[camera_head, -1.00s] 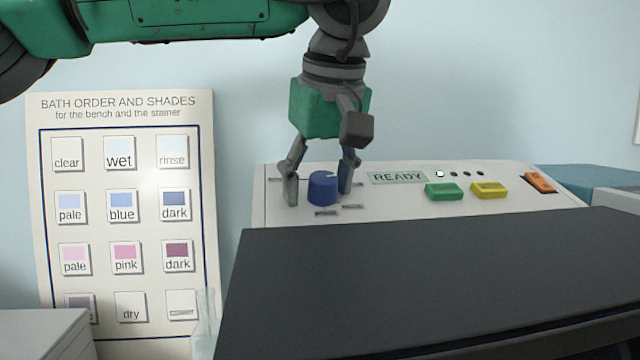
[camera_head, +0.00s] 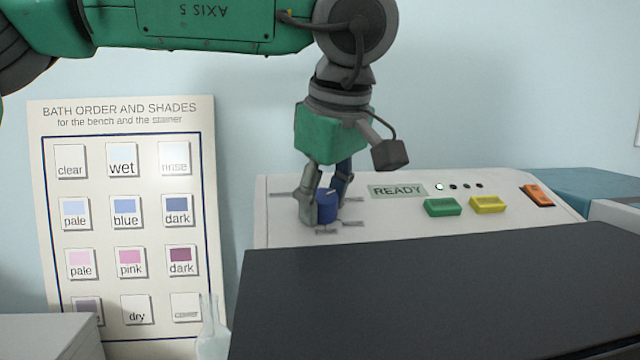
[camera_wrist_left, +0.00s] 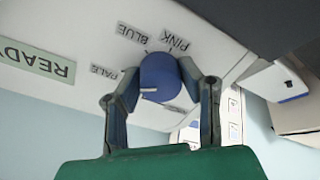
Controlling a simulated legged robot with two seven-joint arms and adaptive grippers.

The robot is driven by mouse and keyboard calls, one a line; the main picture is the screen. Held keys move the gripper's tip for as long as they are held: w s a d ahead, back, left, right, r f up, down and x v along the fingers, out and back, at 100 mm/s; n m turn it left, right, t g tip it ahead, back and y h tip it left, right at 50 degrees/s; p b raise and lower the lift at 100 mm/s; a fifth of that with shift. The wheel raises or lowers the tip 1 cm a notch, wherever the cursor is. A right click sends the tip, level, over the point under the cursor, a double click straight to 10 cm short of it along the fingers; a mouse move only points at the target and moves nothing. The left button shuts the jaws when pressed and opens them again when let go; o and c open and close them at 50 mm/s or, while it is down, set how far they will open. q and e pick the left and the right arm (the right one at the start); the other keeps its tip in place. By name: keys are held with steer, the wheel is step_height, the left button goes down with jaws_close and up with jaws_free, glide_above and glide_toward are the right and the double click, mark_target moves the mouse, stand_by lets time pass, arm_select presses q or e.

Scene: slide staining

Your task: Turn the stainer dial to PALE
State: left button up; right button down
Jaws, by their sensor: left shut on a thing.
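The blue stainer dial (camera_head: 326,206) sits on the white sloping panel of the stainer (camera_head: 285,233). My left gripper (camera_head: 324,204) points down with a finger on each side of the dial, shut on it. In the left wrist view the dial (camera_wrist_left: 161,78) lies between the fingertips. Its white mark points left there, toward the side of the PALE label (camera_wrist_left: 103,72); exact alignment is hard to tell. My right gripper is out of view.
A READY display (camera_head: 397,191), a lit green lamp (camera_head: 439,187), a green button (camera_head: 443,207), a yellow button (camera_head: 488,204) and an orange switch (camera_head: 538,195) lie right of the dial. A dark cover (camera_head: 440,290) is in front. A shade chart (camera_head: 128,225) stands left.

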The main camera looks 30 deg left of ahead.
arm_select(q)
steer(key=shift+d, duration=0.15)
steer(key=o, duration=1.1)
steer(key=shift+s+d+r, duration=0.1)
steer(key=shift+d, duration=0.3)
steer(key=v, duration=1.1)
steer(key=shift+r, duration=0.4)
